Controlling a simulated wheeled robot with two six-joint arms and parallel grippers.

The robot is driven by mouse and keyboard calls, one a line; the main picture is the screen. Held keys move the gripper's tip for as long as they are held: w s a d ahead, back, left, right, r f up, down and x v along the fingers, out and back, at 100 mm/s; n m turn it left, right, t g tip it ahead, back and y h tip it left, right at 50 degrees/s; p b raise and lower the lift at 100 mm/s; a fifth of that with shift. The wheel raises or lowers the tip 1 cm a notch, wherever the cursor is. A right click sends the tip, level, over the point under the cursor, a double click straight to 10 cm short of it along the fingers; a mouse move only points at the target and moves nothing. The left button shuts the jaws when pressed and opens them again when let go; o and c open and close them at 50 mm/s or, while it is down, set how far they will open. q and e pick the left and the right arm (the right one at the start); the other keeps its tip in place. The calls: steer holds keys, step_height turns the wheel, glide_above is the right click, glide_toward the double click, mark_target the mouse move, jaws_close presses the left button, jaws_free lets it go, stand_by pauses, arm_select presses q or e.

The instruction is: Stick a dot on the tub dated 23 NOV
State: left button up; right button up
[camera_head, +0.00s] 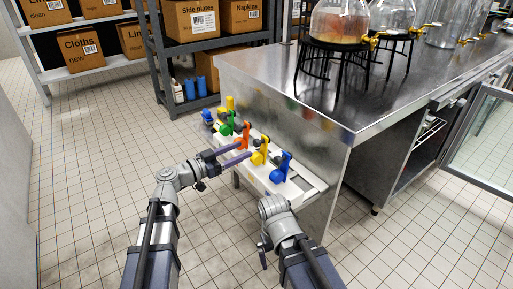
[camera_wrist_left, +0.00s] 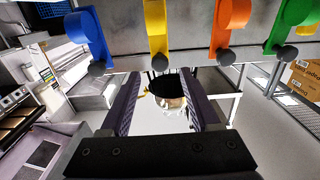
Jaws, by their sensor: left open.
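No tub and no 23 NOV date can be made out in either view. Coloured holders stand in a row on a white ledge at the counter's side, among them a blue one (camera_head: 282,168), a yellow one (camera_head: 260,152), an orange one (camera_head: 243,134) and a green one (camera_head: 227,124). In the left wrist view the blue (camera_wrist_left: 86,35), yellow (camera_wrist_left: 157,35), orange (camera_wrist_left: 230,25) and green (camera_wrist_left: 290,25) holders line the top. My left gripper (camera_head: 245,152) is open and empty beside the row; its fingers (camera_wrist_left: 163,100) are apart. My right arm is folded near the blue holder, its fingers hidden.
The steel counter (camera_head: 400,95) carries glass drink dispensers (camera_head: 340,22) on black stands. A grey shelf rack (camera_head: 160,60) with cardboard boxes (camera_head: 192,18) stands behind. An open glass door (camera_head: 485,140) is at right. The tiled floor (camera_head: 80,160) at left is clear.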

mark_target(255, 144)
arm_select(q)
steer(key=x, duration=0.7)
jaws_close()
stand_by(0.5)
stand_by(0.9)
